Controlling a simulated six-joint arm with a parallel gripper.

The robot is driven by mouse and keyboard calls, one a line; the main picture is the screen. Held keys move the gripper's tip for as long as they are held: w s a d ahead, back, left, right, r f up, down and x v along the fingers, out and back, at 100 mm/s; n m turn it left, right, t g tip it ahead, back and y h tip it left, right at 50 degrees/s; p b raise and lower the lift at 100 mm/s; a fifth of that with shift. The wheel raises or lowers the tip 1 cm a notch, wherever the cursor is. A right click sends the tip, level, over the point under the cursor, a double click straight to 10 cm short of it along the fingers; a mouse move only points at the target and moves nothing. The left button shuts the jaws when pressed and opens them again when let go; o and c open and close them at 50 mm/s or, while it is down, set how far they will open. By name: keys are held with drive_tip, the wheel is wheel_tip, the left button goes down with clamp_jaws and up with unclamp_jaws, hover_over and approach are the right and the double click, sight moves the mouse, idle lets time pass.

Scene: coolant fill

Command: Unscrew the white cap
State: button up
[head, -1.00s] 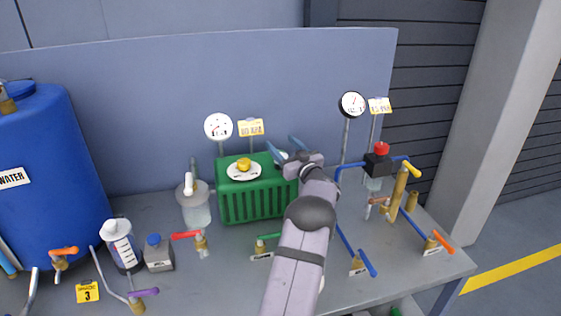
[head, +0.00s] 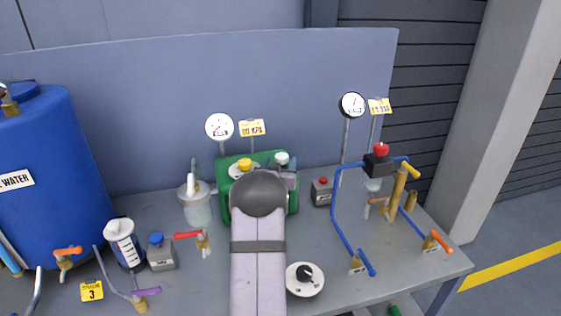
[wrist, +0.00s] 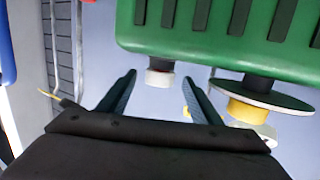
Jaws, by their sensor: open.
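The white cap (head: 282,158) sits on the right of the top of the green ribbed tank (head: 222,182) in the head view. In the wrist view, which looks upside down, the white cap (wrist: 158,79) is on a dark neck of the green tank (wrist: 200,42). My gripper (wrist: 158,88) is open and empty, its two dark fingers to either side of the cap in the picture. I cannot tell whether the tips reach around it. In the head view my arm hides most of the tank's front and the fingers.
A yellow cap (head: 244,165) on a pale disc sits beside the white cap, also in the wrist view (wrist: 248,111). A gauge (head: 219,126) and yellow tag (head: 252,128) stand behind the tank. A grey box with red button (head: 322,191) and blue pipes (head: 335,205) are to the right.

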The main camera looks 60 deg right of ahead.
sight(282, 153)
drive_tip(key=shift+d, duration=0.1)
drive_tip(key=shift+p+x, duration=1.4)
drive_tip(key=shift+x, duration=2.2)
drive_tip(key=shift+w+r, duration=0.1)
drive_tip(key=shift+c, duration=0.4)
drive_tip(key=c, duration=1.2)
drive_tip(key=shift+c, duration=0.2)
drive_tip(key=shift+w+n+t+y+b, duration=0.25)
drive_tip(key=shift+n+t+b, duration=0.4)
drive_tip(key=shift+b, duration=0.9)
